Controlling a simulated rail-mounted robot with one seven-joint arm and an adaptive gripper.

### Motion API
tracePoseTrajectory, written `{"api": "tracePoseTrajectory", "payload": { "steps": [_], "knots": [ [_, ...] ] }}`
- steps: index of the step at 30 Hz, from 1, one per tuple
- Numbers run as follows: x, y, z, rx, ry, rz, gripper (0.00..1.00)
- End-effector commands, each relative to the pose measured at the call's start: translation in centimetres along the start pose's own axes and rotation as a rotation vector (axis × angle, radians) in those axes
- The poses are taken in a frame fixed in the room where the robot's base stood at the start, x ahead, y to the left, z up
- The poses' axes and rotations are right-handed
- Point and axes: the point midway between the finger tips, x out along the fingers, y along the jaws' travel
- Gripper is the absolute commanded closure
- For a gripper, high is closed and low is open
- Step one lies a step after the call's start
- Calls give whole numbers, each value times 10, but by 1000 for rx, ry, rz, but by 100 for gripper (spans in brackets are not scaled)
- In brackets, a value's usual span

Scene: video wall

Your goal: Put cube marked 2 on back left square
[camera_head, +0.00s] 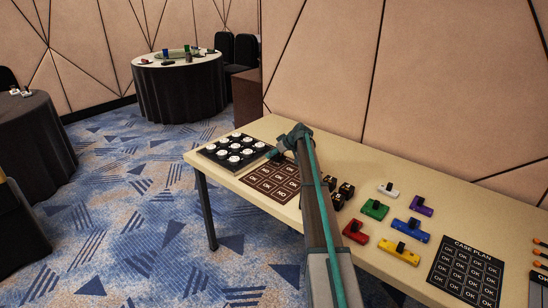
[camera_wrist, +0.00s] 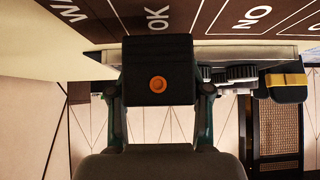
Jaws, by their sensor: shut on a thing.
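My gripper (camera_wrist: 158,105) is shut on a black cube (camera_wrist: 158,60), with one finger on each side of it. The cube face toward the wrist camera shows an orange round mark; no number 2 can be read on it. In the head view my gripper (camera_head: 278,155) is over the back edge of the brown board, and the held cube is hard to make out there. The brown board (camera_head: 268,181) is a grid of squares with words such as OK and NO. It also shows at the top of the wrist view (camera_wrist: 205,18). My arm hides its right side.
Several black cubes (camera_head: 346,189) stand right of my arm. A black tray with white round pieces (camera_head: 233,152) lies left of the board. Coloured blocks, including a red one (camera_head: 355,232) and a green one (camera_head: 374,209), and a case plan board (camera_head: 466,272) lie to the right.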

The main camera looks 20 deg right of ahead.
Motion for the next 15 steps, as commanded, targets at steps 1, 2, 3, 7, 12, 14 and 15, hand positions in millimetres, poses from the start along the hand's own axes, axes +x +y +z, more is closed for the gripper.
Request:
{"api": "tracePoseTrajectory", "payload": {
  "steps": [1,2,3,7,12,14,15],
  "knots": [
    [4,-1,6,2,-1,-1,88],
    [7,0,8,2,0,0,88],
    [10,0,11,2,0,1,88],
    [13,0,15,1,0,1,88],
    [13,0,15,1,0,1,88],
    [14,0,16,1,0,1,88],
    [16,0,17,1,0,1,88]
  ]
}}
